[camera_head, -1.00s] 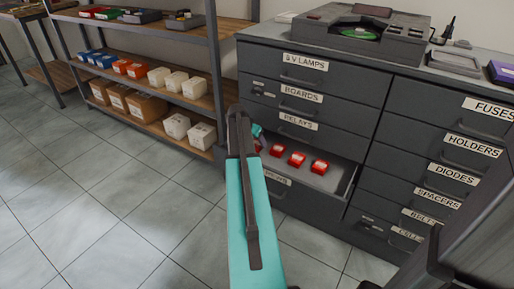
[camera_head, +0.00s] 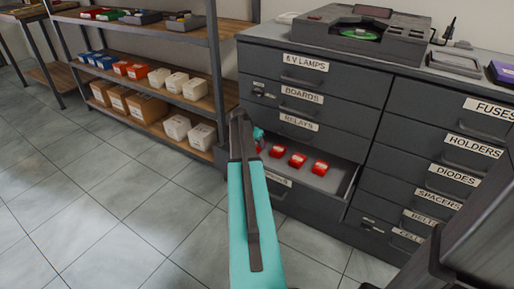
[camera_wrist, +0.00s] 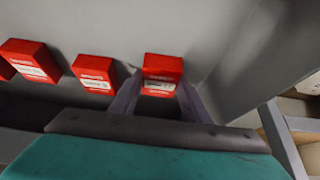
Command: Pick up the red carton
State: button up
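Several red cartons stand in a row in an open grey drawer (camera_head: 335,181). In the head view, three show clearly, one of them a red carton (camera_head: 319,168), and another is partly hidden behind my arm. In the wrist view, one red carton (camera_wrist: 162,68) with a white label lies between the tips of my gripper (camera_wrist: 161,95). The fingers are apart, one at each side of the carton, and I see no clear contact.
The drawer's side wall (camera_wrist: 240,65) is close to the right of my gripper in the wrist view. A shelf rack (camera_head: 215,60) with boxes stands left of the cabinet (camera_head: 320,95). The tiled floor (camera_head: 110,215) at left is clear.

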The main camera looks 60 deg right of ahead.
jog(key=c, duration=0.3)
jog(key=shift+r, duration=0.1)
jog(key=shift+r, duration=0.45)
jog(key=a+p, duration=0.1)
jog(key=a, duration=0.7)
jog(key=shift+a+r, duration=0.1)
jog(key=shift+a, duration=0.1)
jog(key=r+p, duration=0.1)
jog(key=r, duration=0.6)
jog(key=r+p, duration=0.1)
jog(key=r, duration=0.5)
jog(key=shift+d+r+p, duration=0.2)
jog(key=shift+r+p, duration=0.1)
jog(key=shift+r, duration=0.05)
